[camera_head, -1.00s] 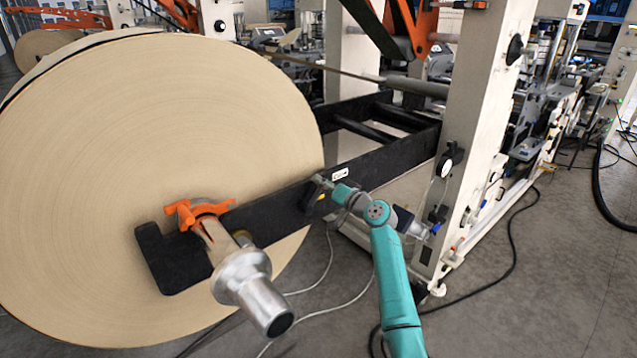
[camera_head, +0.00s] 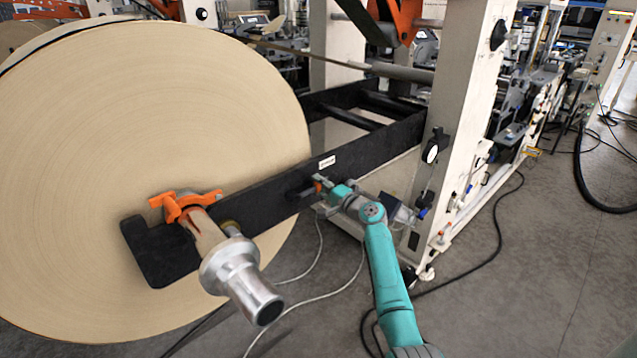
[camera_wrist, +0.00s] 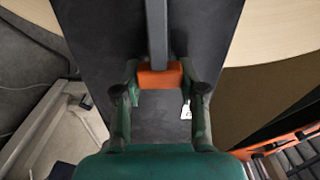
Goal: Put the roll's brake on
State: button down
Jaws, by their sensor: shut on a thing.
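The large kraft paper roll (camera_head: 130,150) stands at the left, carried on a shaft with a silver end (camera_head: 240,280). An orange clamp-like part (camera_head: 184,205) sits over the shaft near the end of a black support arm (camera_head: 255,203). The brake lever (camera_head: 300,192) is on the side of that arm, dark with an orange end. In the wrist view it is a grey bar (camera_wrist: 157,30) with an orange grip (camera_wrist: 158,76). My gripper (camera_wrist: 160,82) is shut on the orange grip, one finger on each side. In the head view my gripper (camera_head: 324,185) is beside the black arm.
Cables (camera_head: 310,275) lie on the grey floor under the black arm. Open floor (camera_head: 540,280) is at the right.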

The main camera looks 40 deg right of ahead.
jog(key=shift+f+m, duration=0.4)
jog(key=shift+f, duration=0.1)
jog(key=c, duration=0.6)
grip_release()
jog(key=shift+c, duration=0.2)
jog(key=shift+s, duration=0.1)
jog(key=s, duration=1.1)
jog(key=shift+s+d, duration=0.2)
jog(key=shift+s, duration=0.2)
